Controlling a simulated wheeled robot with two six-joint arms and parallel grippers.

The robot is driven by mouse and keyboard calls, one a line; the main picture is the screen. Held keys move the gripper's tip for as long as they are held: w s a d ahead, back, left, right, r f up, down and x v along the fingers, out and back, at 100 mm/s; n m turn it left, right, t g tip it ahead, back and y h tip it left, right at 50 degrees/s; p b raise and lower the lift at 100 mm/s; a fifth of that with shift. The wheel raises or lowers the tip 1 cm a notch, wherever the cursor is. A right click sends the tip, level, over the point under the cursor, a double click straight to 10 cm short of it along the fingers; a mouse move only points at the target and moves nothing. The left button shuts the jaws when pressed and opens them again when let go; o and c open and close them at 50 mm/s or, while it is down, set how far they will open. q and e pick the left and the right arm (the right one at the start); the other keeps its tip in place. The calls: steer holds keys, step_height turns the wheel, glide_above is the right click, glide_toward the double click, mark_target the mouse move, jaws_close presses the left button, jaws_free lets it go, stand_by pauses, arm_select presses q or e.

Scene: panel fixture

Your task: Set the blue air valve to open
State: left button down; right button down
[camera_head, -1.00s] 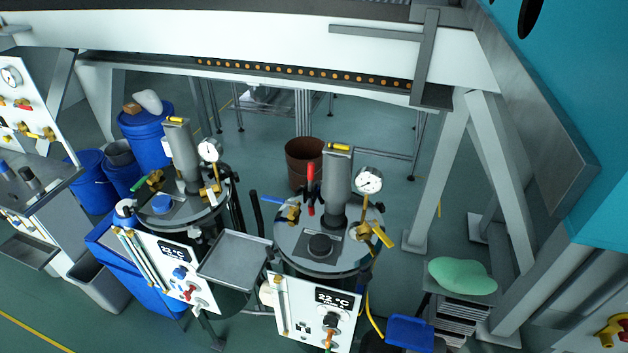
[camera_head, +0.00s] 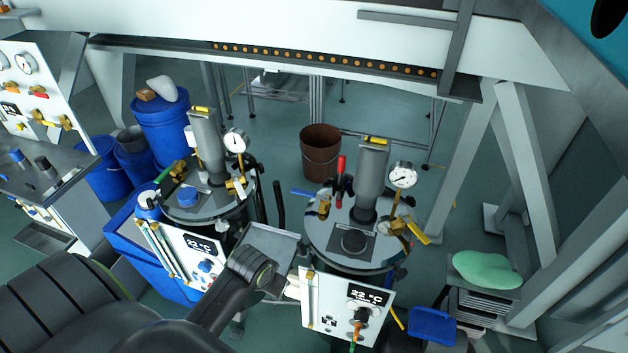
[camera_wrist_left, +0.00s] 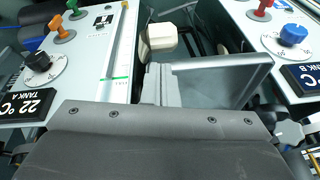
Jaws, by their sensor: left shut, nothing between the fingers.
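A blue lever handle (camera_head: 304,193) sticks out to the left from a brass valve (camera_head: 323,208) on the lid of the right-hand tank (camera_head: 330,244). I cannot read a label for it. A blue knob (camera_head: 206,266) is on the left-hand tank's front panel; it also shows in the wrist view (camera_wrist_left: 293,35), on the panel marked TANK B. My left arm comes in from the lower left, its wrist in front of the grey tray between the tanks. My left gripper (camera_wrist_left: 157,84) is shut and empty, apart from both blue parts. My right gripper is out of view.
The grey tray (camera_head: 282,241) lies between the tanks. A red lever (camera_head: 341,168), a yellow lever (camera_head: 419,233) and a gauge (camera_head: 403,174) stand on the right-hand tank's lid. A black knob (camera_wrist_left: 38,61) is on the TANK A panel. Grey frame legs (camera_head: 470,160) stand at right.

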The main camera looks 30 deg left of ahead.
mark_target(310, 194)
arm_select(q)
steer(key=w+a+r+n, duration=0.1)
steer(key=w+a+r, duration=0.2)
steer(key=w+r, duration=0.85)
steer(key=w+a+r+n, duration=0.1)
steer(key=w+a+r, duration=0.2)
steer(key=w+r, duration=0.85)
steer(key=s+d+p+x, duration=0.1)
steer(key=p+x, duration=0.3)
steer(key=x, duration=0.6)
steer(key=shift+s+d+f, duration=0.2)
steer(key=shift+s+f, duration=0.25)
steer(key=shift+f, duration=0.35)
steer(key=shift+w, duration=0.1)
